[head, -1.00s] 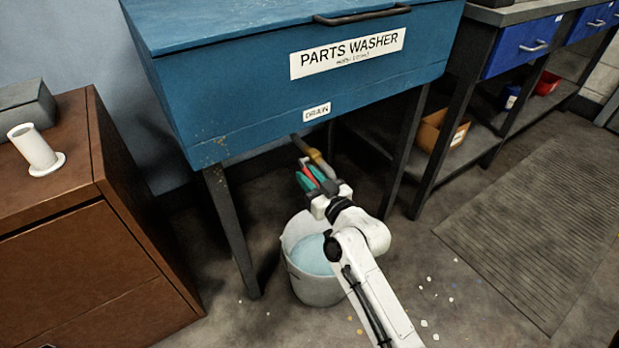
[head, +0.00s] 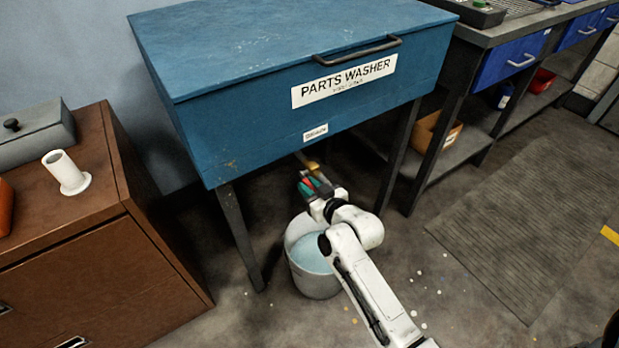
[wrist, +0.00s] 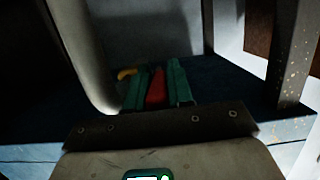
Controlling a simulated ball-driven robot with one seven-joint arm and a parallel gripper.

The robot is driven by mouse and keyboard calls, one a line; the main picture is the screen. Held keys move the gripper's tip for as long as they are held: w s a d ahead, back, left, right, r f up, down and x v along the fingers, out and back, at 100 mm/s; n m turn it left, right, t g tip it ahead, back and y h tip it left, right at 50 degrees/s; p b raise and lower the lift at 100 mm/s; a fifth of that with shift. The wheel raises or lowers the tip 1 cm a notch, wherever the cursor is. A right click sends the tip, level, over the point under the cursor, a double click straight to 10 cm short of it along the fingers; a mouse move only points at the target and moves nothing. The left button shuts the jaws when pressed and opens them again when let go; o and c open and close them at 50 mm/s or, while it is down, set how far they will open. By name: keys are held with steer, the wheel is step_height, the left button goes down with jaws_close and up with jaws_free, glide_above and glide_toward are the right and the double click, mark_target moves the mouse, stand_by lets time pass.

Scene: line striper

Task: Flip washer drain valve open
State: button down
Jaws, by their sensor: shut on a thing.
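The blue parts washer (head: 250,115) has a small label (head: 316,132) low on its front. Below it, a brass-coloured valve body (head: 308,163) shows on the drain pipe, with a yellowish piece of it (wrist: 126,73) in the wrist view. My gripper (head: 313,181) has green fingers and is shut on the red valve handle (wrist: 156,88), which sits between the fingers in the wrist view. The fingers and wrist partly hide the handle and valve in the head view, so the handle's exact angle cannot be told.
A bucket (head: 317,284) of pale blue liquid stands under the valve and my wrist. The washer's dark legs (head: 240,238) stand either side. A brown cabinet (head: 90,262) is at left, a workbench (head: 470,95) at right. A ribbed mat (head: 530,210) lies on the floor.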

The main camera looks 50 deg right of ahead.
steer(key=shift+r+g+p, duration=0.3)
steer(key=shift+r+p, duration=0.05)
steer(key=shift+p, duration=0.45)
steer(key=shift+f, duration=0.15)
steer(key=c, duration=1.4)
jaws_free()
steer(key=shift+o, duration=0.2)
steer(key=shift+s, duration=0.15)
steer(key=p+v, duration=0.2)
steer(key=v, duration=0.8)
steer(key=shift+s+r, duration=0.2)
steer(key=shift+r, duration=0.05)
steer(key=shift+a, duration=0.1)
